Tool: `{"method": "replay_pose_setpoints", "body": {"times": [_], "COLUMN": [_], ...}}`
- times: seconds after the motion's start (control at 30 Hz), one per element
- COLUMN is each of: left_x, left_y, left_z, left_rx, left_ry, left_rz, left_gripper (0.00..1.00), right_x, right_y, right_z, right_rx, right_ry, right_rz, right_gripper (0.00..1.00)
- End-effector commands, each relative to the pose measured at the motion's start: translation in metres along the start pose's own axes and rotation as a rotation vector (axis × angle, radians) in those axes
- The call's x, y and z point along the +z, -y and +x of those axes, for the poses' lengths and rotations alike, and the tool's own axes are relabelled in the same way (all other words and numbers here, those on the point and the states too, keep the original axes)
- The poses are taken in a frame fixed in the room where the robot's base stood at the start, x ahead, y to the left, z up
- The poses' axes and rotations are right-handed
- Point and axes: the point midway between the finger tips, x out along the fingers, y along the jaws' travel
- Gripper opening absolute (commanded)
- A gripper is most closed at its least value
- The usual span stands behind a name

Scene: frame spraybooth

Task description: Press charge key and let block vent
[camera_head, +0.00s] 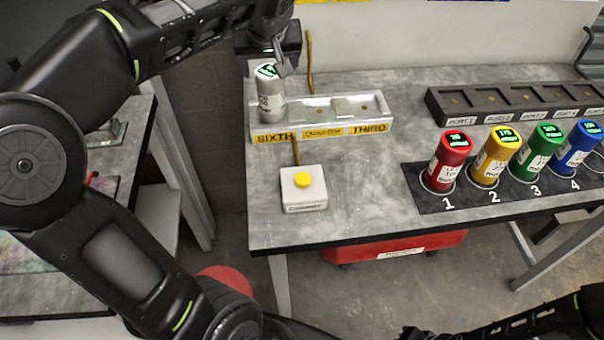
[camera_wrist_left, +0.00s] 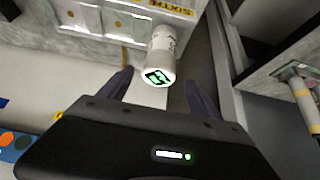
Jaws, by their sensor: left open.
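A white-grey canister (camera_head: 271,95) with a lit green top stands in the slot above the SIXTH label of the pale block (camera_head: 375,124). The block's other two slots hold no canister. My left gripper (camera_head: 279,58) is open at the canister's top. In the left wrist view the canister (camera_wrist_left: 161,50) shows between the spread fingers, with its lit top toward me; whether they touch it is unclear. A white box with a round yellow button (camera_head: 302,180) sits in front of the block, apart from the gripper. Its label is too small to read surely. My right gripper is not in view.
Red (camera_head: 447,160), yellow (camera_head: 496,156), green (camera_head: 539,151) and blue (camera_head: 577,145) canisters stand in a numbered dark rack (camera_head: 429,197) at right. A dark port rack (camera_head: 437,106) lies behind them. The table middle is clear.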

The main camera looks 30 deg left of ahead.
Motion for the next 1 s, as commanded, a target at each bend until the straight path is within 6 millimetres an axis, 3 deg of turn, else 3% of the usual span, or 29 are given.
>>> {"method": "replay_pose_setpoints", "body": {"times": [0.87,1.0], "left_x": [0.0,0.0], "left_y": [0.0,0.0], "left_z": [0.0,0.0], "left_rx": [0.0,0.0], "left_ry": [0.0,0.0], "left_rz": [0.0,0.0], "left_gripper": [0.01,0.0], "right_x": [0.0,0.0], "right_y": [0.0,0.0], "right_z": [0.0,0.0], "right_rx": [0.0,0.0], "right_ry": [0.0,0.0], "right_rz": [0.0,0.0], "right_gripper": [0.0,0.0]}}
